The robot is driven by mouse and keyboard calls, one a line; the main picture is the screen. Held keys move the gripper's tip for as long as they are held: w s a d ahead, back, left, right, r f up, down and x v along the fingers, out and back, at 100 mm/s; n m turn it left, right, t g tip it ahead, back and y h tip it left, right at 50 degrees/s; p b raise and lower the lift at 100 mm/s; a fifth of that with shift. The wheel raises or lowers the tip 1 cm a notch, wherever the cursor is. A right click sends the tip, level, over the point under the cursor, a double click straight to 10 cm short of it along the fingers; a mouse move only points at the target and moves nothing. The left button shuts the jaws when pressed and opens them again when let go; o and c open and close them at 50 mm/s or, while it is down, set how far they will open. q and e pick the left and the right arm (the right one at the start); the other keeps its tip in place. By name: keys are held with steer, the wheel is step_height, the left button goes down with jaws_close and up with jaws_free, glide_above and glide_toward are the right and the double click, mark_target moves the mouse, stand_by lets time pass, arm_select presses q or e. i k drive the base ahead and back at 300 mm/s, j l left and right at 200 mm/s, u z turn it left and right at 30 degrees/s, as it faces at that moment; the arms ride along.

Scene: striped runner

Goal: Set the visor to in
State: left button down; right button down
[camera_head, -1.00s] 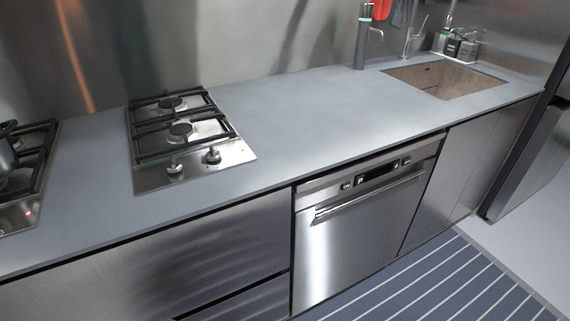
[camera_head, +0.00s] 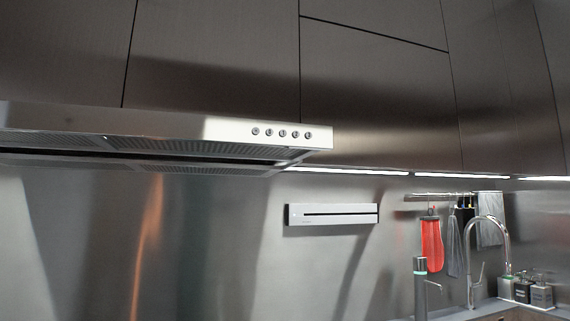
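A range hood (camera_head: 150,124) hangs under the upper cabinets at the left. Its steel front strip, which appears to be the visor (camera_head: 225,130), carries a row of several round buttons near its right end. The visor juts forward of the cabinet fronts, and the mesh underside of the hood (camera_head: 190,150) shows below it. The hood's left end is cut off by the picture edge. Neither of my grippers is in view.
Steel cabinets (camera_head: 375,95) fill the top. A white slotted wall unit (camera_head: 332,214) is on the back wall. At the lower right are a rail with a red mitt (camera_head: 431,244) and cloths, a faucet (camera_head: 476,265), bottles (camera_head: 540,293) and a dark cylinder (camera_head: 420,288).

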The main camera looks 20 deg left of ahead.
mark_target(96, 123)
steer(key=u, duration=0.4)
steer(key=k+l+u, duration=0.1)
steer(key=u, duration=0.75)
steer(key=k+u, duration=0.1)
steer(key=u, duration=0.3)
